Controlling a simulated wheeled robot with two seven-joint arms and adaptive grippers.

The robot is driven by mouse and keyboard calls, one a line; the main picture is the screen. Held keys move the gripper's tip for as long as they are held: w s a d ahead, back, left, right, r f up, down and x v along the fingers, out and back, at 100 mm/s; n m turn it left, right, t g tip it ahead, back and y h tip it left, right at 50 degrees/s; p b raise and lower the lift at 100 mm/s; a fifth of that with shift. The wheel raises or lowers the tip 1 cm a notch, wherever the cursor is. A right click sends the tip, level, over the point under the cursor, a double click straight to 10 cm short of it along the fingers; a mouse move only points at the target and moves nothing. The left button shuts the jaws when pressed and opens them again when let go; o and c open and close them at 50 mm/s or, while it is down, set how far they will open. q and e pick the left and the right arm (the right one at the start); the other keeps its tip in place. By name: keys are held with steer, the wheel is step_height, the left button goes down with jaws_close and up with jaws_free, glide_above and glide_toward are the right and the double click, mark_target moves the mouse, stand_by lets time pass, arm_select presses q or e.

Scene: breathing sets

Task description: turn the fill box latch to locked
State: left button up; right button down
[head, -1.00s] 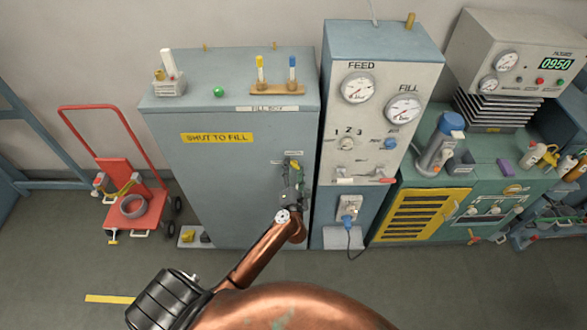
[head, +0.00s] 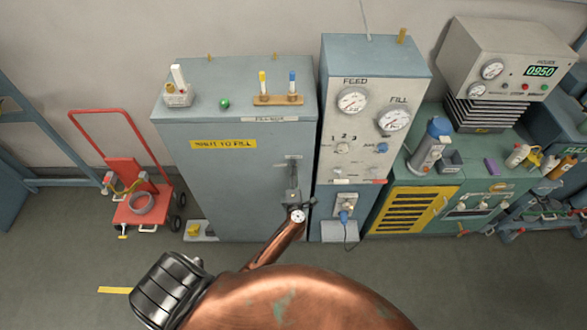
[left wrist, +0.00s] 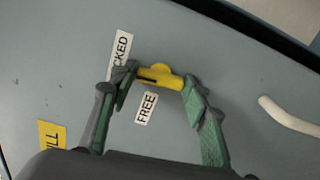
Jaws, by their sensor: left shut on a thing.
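The fill box (head: 225,180) is the tall blue-grey cabinet in the head view, with a yellow SHUT TO FILL sign. My left gripper (head: 292,190) is at the right part of its front face and hides the latch there. In the left wrist view, the yellow latch (left wrist: 160,77) lies between the fingertips of my left gripper (left wrist: 157,85), which is shut on it. The latch lies nearly crosswise in that view. A FREE label (left wrist: 146,108) is below it. A label ending in CKED (left wrist: 121,48) is at its upper left, partly covered by a finger. My right gripper is not in view.
A pale handle (left wrist: 290,118) is to the right of the latch. The feed and fill gauge panel (head: 370,130) stands close on the box's right. A red hand truck (head: 140,195) stands to its left. A green ball (head: 224,104) and vial rack (head: 278,99) are on top.

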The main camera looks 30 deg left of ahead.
arm_select(q)
steer(key=shift+m, duration=0.4)
steer(key=o, duration=1.2)
steer(key=shift+c, duration=0.2)
steer(key=v, duration=1.2)
steer(key=shift+f, duration=0.1)
